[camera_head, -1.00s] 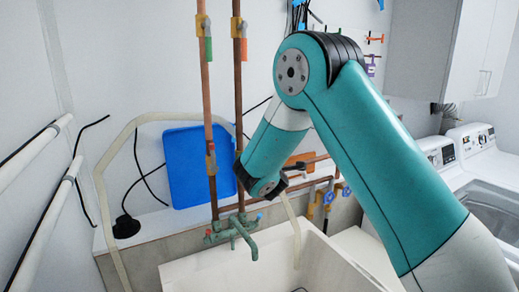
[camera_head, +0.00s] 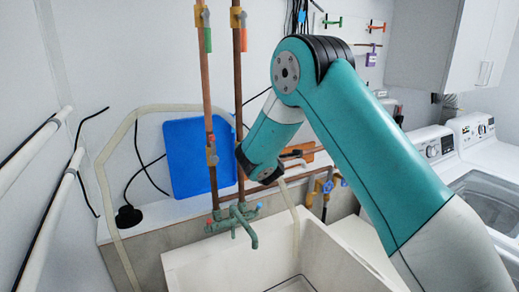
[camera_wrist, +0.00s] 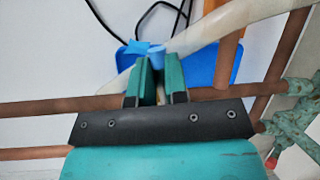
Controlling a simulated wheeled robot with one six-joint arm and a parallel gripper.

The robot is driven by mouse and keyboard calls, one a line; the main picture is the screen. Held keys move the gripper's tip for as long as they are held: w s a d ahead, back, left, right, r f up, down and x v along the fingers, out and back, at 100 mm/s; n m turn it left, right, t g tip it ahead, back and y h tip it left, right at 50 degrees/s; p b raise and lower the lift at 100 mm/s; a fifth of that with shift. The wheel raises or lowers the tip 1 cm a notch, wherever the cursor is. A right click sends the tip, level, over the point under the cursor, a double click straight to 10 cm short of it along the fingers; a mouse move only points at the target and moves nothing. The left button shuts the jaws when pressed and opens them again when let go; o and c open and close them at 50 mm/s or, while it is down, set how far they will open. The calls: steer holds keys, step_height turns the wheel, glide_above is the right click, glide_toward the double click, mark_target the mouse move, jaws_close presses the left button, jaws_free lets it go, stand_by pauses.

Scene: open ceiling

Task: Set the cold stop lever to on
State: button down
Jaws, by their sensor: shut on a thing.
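In the wrist view, a small blue lever (camera_wrist: 146,50) shows at the tips of my gripper (camera_wrist: 155,70). The two green fingers are close together and shut on it. The pipe end of this lever is hidden by the fingers. In the head view, my gripper is hidden behind my wrist link, above and right of the green tap. Blue valve handles (camera_head: 328,187) on yellow bodies show right of my wrist. I cannot tell which valve the held lever belongs to.
A green tap (camera_head: 235,217) with red and blue knobs stands over a white sink (camera_head: 210,262). Copper pipes (camera_head: 240,110) rise behind it. A blue board (camera_head: 183,165) leans on the wall, with a pale hose (camera_head: 113,140) around it. Washing machines (camera_head: 465,140) stand right.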

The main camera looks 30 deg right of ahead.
steer(key=shift+a+r+n+t+h+b, duration=0.15)
steer(key=shift+a+r+n+t+b, duration=0.35)
steer(key=shift+n, duration=0.9)
steer(key=shift+a+r+n+t+h+b, duration=0.25)
steer(key=shift+r+n+t+b, duration=0.35)
steer(key=shift+n, duration=0.8)
steer(key=shift+a+r+n+t+h+b, duration=0.1)
steer(key=shift+a+r+n+t+b, duration=0.4)
steer(key=shift+n+b, duration=0.7)
steer(key=shift+d+f+n, duration=0.15)
steer(key=shift+n, duration=0.15)
steer(key=c, duration=1.1)
jaws_free()
steer(key=shift+c, duration=0.2)
steer(key=shift+p, duration=0.3)
